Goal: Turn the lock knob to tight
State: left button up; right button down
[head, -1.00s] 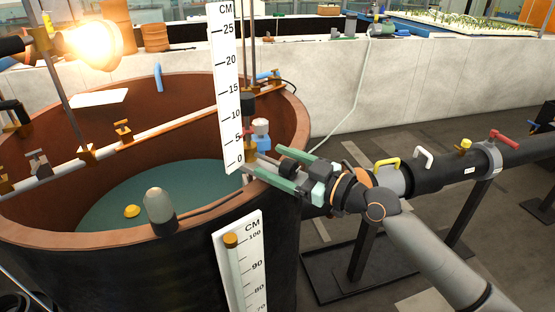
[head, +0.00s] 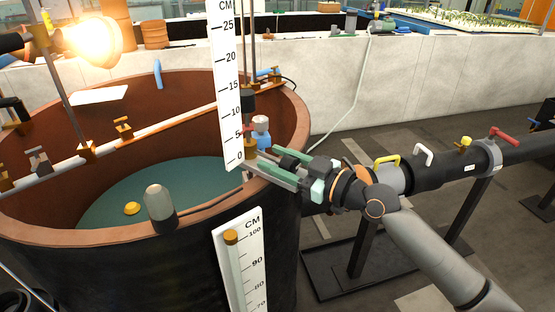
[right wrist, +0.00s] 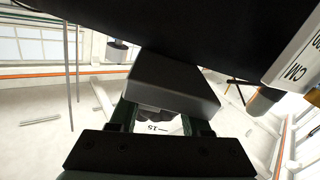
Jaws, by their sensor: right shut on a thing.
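A white upright centimetre scale (head: 226,85) stands at the right rim of the round tank, with a black block (head: 248,101) behind it. My right gripper (head: 262,160) reaches in from the right at the foot of this scale. In the right wrist view its two green fingers (right wrist: 163,120) close on a small dark knob (right wrist: 155,114), which I take to be the lock knob. A dark block (right wrist: 172,82) lies just beyond it. In the head view the fingers and scale hide the knob, and its turn cannot be read. My left gripper is not in view.
The brown-rimmed tank (head: 50,239) holds water and a yellow float (head: 132,208). A blue and white fitting (head: 262,130) sits close above my right fingers. A second scale (head: 240,262) hangs on the tank's front. A black pipe (head: 435,178) runs right.

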jog(key=m, duration=0.4)
dwell(0.4)
jog(key=shift+c, duration=1.9)
grip_release()
jog(key=b+v, duration=0.4)
jog(key=v, duration=0.8)
jog(key=shift+s+d, duration=0.15)
jog(key=shift+d, duration=0.05)
